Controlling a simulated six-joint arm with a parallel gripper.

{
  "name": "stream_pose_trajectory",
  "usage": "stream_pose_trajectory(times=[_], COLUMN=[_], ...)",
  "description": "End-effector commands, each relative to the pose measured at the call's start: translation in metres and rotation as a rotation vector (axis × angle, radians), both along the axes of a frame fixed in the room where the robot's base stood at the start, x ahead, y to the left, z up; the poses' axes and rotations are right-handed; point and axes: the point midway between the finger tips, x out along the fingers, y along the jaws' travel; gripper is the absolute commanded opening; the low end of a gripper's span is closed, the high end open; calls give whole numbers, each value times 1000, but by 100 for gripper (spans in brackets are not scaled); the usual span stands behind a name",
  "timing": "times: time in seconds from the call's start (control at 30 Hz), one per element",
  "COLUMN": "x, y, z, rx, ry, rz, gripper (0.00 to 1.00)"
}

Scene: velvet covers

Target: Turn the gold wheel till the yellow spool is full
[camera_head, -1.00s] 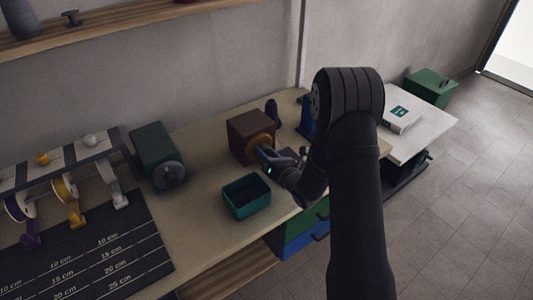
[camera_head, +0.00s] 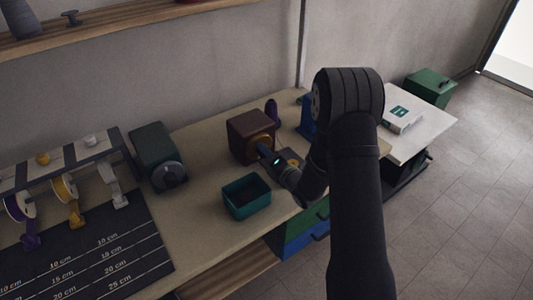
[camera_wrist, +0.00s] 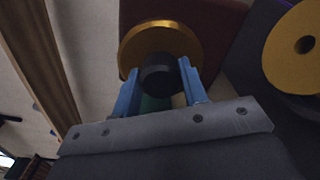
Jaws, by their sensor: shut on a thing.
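A gold wheel (camera_head: 262,142) sits on the front of a brown box (camera_head: 247,124). In the wrist view the gold wheel (camera_wrist: 140,42) fills the upper middle, with a dark round knob (camera_wrist: 158,73) in front of it. My gripper (camera_wrist: 160,82) is shut on that knob, one blue finger on each side. In the head view my gripper (camera_head: 270,155) is at the wheel. A yellow disc with a dark hole (camera_wrist: 293,48) shows at the right of the wrist view; I cannot tell whether it is the yellow spool. A spool with yellow winding (camera_head: 64,188) hangs on the rack at left.
A teal open bin (camera_head: 246,205) stands just left of my gripper. A dark green box with a grey disc (camera_head: 156,150) stands farther left. A black mat with length marks (camera_head: 90,262) lies in front of the rack. A blue stand (camera_head: 306,118) is close on the right.

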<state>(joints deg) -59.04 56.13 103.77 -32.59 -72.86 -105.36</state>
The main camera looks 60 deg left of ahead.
Motion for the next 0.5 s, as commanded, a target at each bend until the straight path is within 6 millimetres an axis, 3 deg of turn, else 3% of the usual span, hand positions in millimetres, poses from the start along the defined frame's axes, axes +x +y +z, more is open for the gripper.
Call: stream_pose_trajectory(times=[0.5], x=[1], y=[0], z=[-1], rx=[0], ry=[490], rz=[-1], gripper=[17])
